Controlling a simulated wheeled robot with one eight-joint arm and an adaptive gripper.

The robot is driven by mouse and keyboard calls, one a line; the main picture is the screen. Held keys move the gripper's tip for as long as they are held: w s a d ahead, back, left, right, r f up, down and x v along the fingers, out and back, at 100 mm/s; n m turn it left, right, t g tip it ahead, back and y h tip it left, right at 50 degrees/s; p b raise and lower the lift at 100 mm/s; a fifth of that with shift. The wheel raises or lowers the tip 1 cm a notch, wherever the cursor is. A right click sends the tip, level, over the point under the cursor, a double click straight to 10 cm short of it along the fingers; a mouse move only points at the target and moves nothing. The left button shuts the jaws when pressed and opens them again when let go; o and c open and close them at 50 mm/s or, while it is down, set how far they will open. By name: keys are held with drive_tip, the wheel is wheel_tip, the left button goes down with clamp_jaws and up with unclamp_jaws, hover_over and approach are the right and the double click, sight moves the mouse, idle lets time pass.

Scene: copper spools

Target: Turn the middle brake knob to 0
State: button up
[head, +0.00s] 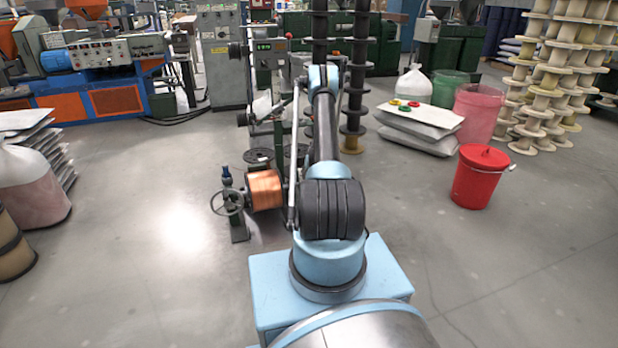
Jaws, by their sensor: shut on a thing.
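My arm reaches forward from my light-blue base, and its far end is around the middle of the view, in front of a narrow green and grey machine. My gripper is not visible; the arm's own links and the machine parts hide it. I cannot make out the middle brake knob or its setting. A copper spool (265,189) sits on a stand left of my arm. A dark spool flange (258,156) shows just behind the copper spool.
A red lidded bucket (479,180) stands at the right, near stacked white sacks (419,128) with coloured rings on top. Tall stacks of pale spools (545,90) stand farther back. A blue and orange machine (100,85) is at the back left. The floor on both sides is open.

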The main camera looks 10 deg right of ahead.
drive_tip(key=shift+n, duration=0.4)
drive_tip(key=shift+h, duration=0.3)
drive_tip(key=o, duration=1)
drive_tip(key=v, duration=1.1)
drive_tip(key=shift+s+d+r, duration=0.15)
drive_tip(key=shift+r, duration=0.2)
